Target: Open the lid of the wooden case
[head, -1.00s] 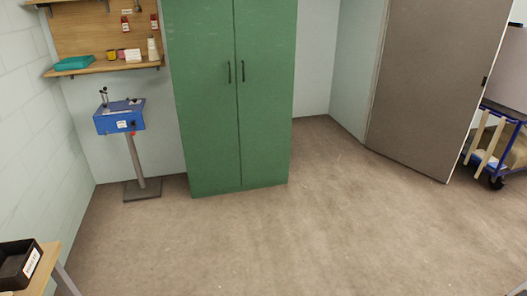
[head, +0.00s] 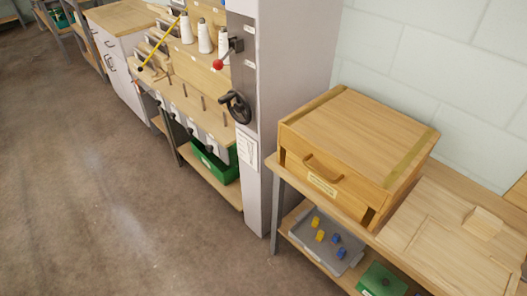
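The wooden case (head: 365,128) stands on a wooden bench at the right of the head view. It is a light wood box with two olive-toned bands across its top. Its lid (head: 358,122) lies flat and looks shut. A curved handle (head: 323,168) and a pale label are on its front face. A dark gap shows at the lower right corner of that face. My gripper is not in view.
A grey tray (head: 327,241) with yellow and blue pieces sits on the lower shelf. Open floor (head: 100,190) lies at the left.

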